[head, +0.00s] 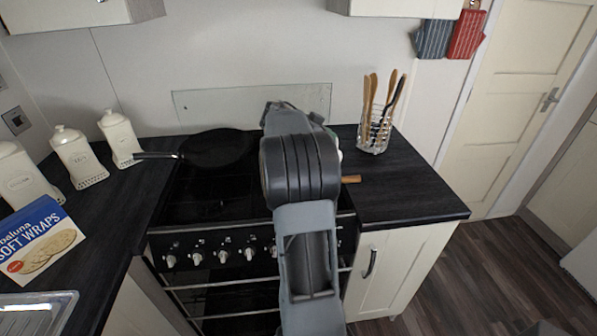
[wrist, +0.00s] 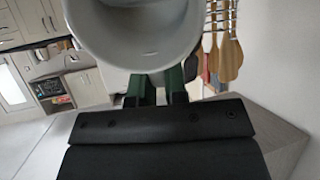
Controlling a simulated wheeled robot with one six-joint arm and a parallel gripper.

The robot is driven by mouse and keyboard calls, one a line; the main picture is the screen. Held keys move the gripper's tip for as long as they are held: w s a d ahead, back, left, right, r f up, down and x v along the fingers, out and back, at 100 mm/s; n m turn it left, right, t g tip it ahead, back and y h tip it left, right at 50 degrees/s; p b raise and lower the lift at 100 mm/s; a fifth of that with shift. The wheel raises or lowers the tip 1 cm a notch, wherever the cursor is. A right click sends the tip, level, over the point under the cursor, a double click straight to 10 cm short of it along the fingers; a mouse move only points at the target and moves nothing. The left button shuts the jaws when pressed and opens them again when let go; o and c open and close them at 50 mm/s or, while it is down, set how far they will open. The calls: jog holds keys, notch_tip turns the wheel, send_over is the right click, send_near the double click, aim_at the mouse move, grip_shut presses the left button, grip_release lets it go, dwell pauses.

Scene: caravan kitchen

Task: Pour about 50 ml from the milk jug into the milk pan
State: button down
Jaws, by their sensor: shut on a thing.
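The milk jug (wrist: 140,62) fills the top of the wrist view as a pale round vessel, cut off by the frame edge. My gripper (wrist: 161,86) is shut on it, its green fingers right against the jug. I cannot make out a milk level inside. In the head view my arm hides the gripper and nearly all of the jug; a small white patch beside the arm may be part of it. A wooden handle (head: 351,179), likely the milk pan's, sticks out to the right behind my arm. The pan's body is hidden, so the jug's position over it cannot be told.
A black frying pan (head: 215,147) sits on the back left of the hob (head: 195,196). A wire utensil holder (head: 374,136) stands on the right worktop (head: 410,190). White canisters (head: 75,155) and a wraps box (head: 40,240) are at left. The right worktop's front is clear.

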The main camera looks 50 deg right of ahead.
jog(key=shift+w+a+r+g+h, duration=0.25)
jog(key=shift+a+r+g+h, duration=0.25)
jog(key=shift+h, duration=0.3)
dwell(1.6)
jog(key=d+y, duration=0.1)
jog(key=s+d+f+t+y, duration=0.1)
jog(key=shift+f+t+y+p, duration=0.2)
jog(key=shift+t+y+p, duration=0.1)
jog(key=shift+y+p, duration=0.1)
jog(key=shift+d+f+y, duration=0.2)
jog(key=shift+f+y, duration=0.25)
jog(key=shift+y, duration=0.05)
jog(key=shift+s+d+f+t+y+p, duration=0.4)
jog(key=shift+d+f+t+y+p, duration=0.3)
jog(key=shift+y+p, duration=0.45)
jog(key=shift+s+d+f+p, duration=0.1)
jog(key=shift+d+f+p, duration=0.2)
jog(key=shift+f, duration=0.1)
